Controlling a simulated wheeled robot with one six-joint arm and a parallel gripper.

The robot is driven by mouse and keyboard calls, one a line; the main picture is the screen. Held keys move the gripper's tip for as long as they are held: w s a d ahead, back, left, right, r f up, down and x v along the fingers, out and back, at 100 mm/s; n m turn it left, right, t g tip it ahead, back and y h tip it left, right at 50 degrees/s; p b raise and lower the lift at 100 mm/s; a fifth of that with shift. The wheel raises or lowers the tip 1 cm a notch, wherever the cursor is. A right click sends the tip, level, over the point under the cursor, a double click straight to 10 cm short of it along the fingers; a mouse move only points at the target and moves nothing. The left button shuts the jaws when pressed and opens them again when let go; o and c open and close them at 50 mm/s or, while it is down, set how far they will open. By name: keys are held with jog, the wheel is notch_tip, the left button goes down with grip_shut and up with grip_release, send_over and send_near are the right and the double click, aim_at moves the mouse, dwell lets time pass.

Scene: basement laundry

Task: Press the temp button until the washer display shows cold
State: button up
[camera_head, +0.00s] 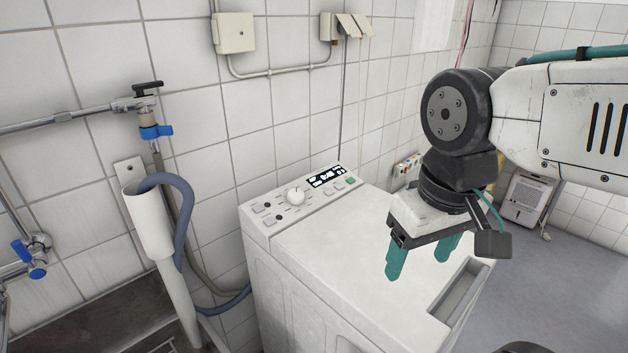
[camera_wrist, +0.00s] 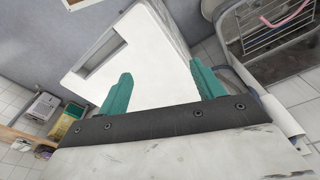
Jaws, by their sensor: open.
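The white top-loading washer (camera_head: 335,245) stands against the tiled wall. I cannot tell which button is temp. My gripper (camera_head: 422,262) hangs above the right part of the washer top, its green fingers apart and empty, away from the panel. In the wrist view, the gripper (camera_wrist: 160,90) shows open over the white washer top (camera_wrist: 160,65); the panel is not visible there.
A grey hose (camera_head: 184,210) and a white standpipe (camera_head: 150,225) stand left of the washer. A white dehumidifier-like unit (camera_head: 527,198) stands on the floor at right. The space above the panel is clear.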

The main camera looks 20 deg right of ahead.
dwell(0.3)
grip_shut()
dwell(1.6)
